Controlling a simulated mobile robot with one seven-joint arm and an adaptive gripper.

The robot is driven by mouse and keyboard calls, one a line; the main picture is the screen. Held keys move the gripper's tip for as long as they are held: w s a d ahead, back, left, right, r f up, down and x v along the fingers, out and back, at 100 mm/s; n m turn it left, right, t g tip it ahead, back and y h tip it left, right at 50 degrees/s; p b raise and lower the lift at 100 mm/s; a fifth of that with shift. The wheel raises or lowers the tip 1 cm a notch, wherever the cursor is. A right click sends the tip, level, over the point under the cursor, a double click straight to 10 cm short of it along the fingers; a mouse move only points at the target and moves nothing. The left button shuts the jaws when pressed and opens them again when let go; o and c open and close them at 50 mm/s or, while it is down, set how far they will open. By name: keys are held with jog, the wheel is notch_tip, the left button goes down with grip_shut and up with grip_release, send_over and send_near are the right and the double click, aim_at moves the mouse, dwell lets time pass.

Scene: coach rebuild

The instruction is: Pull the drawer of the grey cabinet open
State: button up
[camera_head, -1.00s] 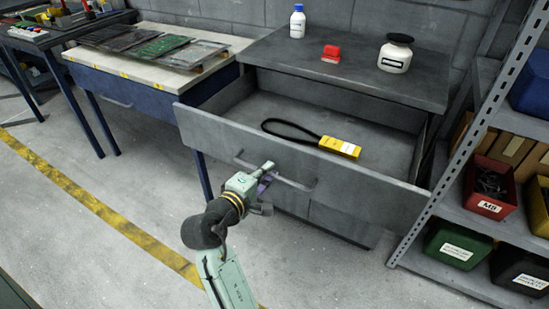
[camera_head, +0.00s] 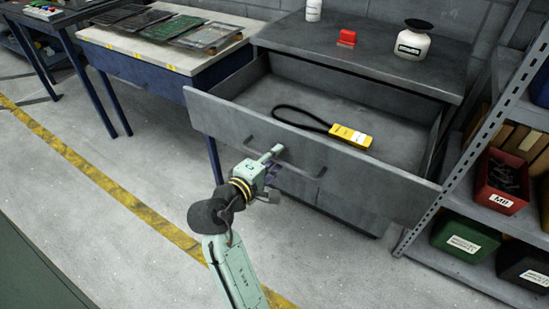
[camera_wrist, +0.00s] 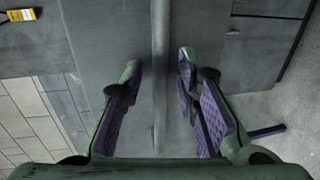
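The grey cabinet (camera_head: 385,68) stands against the wall, and its wide top drawer (camera_head: 225,121) is pulled well out. The inside shows a yellow device with a black cable loop (camera_head: 350,136). The drawer's bar handle (camera_head: 314,176) is on the front panel and also runs up the middle of the wrist view (camera_wrist: 160,60). My gripper (camera_head: 277,158) is at the handle. In the wrist view, its purple-padded fingers (camera_wrist: 160,75) are apart, one on each side of the bar, with a visible gap on both sides.
A blue-framed workbench (camera_head: 150,72) with circuit boards stands left of the cabinet. A metal shelf rack (camera_head: 465,147) with bins stands close on the right. A bottle, a red object (camera_head: 347,38) and a white jar (camera_head: 412,45) stand on the cabinet. Floor in front is clear.

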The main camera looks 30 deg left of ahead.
jog(key=v, duration=1.2)
dwell(0.4)
